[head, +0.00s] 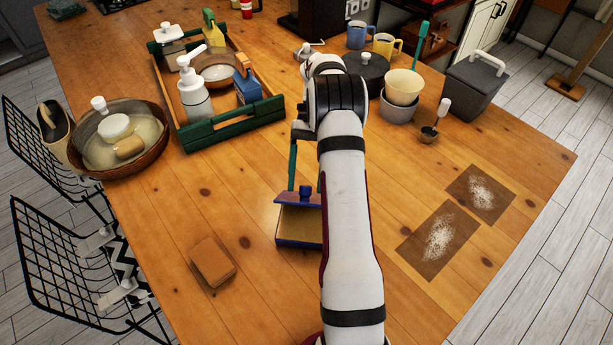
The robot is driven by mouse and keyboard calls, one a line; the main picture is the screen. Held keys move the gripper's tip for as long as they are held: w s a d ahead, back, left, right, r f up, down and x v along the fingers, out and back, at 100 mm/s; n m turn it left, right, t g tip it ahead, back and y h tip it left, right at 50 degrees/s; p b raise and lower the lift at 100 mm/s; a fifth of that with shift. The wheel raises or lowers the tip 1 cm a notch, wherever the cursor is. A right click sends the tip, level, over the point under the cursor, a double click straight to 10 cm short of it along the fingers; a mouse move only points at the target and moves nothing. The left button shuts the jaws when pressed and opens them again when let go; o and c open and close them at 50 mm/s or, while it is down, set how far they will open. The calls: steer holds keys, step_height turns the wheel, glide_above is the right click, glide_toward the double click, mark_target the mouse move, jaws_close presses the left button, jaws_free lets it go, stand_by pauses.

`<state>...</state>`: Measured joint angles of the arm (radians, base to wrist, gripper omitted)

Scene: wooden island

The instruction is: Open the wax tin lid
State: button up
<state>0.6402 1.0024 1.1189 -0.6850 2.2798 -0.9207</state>
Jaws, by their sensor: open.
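The wax tin appears to be the small tan box with blue edges (299,229) on the wooden table, just left of my arm. Its purple lid (285,199) with a blue knob (305,190) shows at the box's far side. I cannot tell how far the lid is raised, and my arm hides the box's right side. My gripper (305,172) points down above the lid, its teal fingers apart with the knob near their lower ends. The right finger is mostly hidden by my arm, and I cannot tell whether either finger touches the knob.
A brown block (212,262) lies left of the tin. A green-ended tray (232,128) with a soap bottle (194,88) and a wooden bowl (152,165) stand farther back left. Stacked bowls (403,88) and a grey bin (470,90) stand right. Powdered brown mats (420,262) lie right.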

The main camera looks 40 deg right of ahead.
mark_target(311, 197)
steer(key=shift+r, duration=0.1)
